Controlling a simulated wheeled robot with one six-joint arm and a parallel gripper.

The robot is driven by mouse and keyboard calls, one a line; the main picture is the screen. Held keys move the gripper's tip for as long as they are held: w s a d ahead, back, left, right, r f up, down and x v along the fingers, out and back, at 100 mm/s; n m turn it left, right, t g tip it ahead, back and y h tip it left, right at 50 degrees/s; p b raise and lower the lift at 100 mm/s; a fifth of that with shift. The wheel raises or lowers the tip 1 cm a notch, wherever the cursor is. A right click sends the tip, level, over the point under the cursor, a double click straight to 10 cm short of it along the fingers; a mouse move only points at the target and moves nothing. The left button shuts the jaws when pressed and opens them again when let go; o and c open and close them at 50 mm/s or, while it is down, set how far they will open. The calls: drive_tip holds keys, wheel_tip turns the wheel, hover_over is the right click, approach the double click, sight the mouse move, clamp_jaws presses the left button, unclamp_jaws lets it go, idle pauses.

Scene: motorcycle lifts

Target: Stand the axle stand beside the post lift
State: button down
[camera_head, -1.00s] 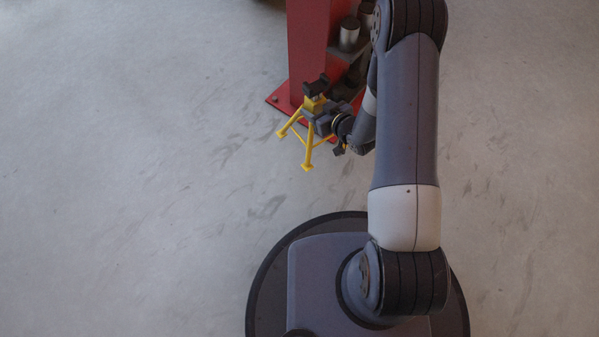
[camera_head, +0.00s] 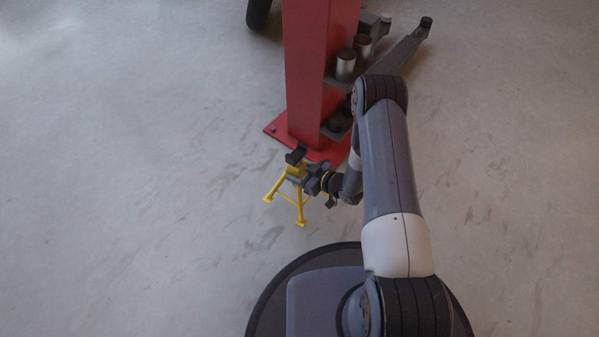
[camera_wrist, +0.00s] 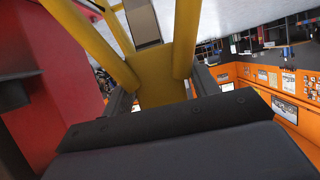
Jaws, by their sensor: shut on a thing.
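The yellow axle stand (camera_head: 299,173) with its black top is upright in my gripper (camera_head: 310,181), in front of the red post lift (camera_head: 305,80). In the head view its legs spread toward the lower left. Whether its feet touch the floor I cannot tell. In the wrist view the stand's yellow body (camera_wrist: 165,70) fills the middle between the two fingers of my gripper (camera_wrist: 155,100). The post lift's red column (camera_wrist: 45,80) shows at the left there. The lift's red base plate (camera_head: 280,129) lies just behind the stand in the head view.
The lift's grey arm (camera_head: 400,52) reaches out to the right of the post. Metal cylinders (camera_head: 345,64) sit on a bracket on the post. A dark tyre (camera_head: 258,12) is at the top edge. The floor (camera_head: 130,180) at the left is clear.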

drive_tip(key=shift+w+f+b, duration=0.15)
drive_tip(key=shift+f+b, duration=1)
drive_tip(key=shift+f, duration=1.6)
drive_tip(key=shift+c, duration=2.3)
unclamp_jaws()
drive_tip(key=shift+f, duration=0.1)
drive_tip(key=p+v, duration=0.4)
drive_tip(key=v, duration=0.8)
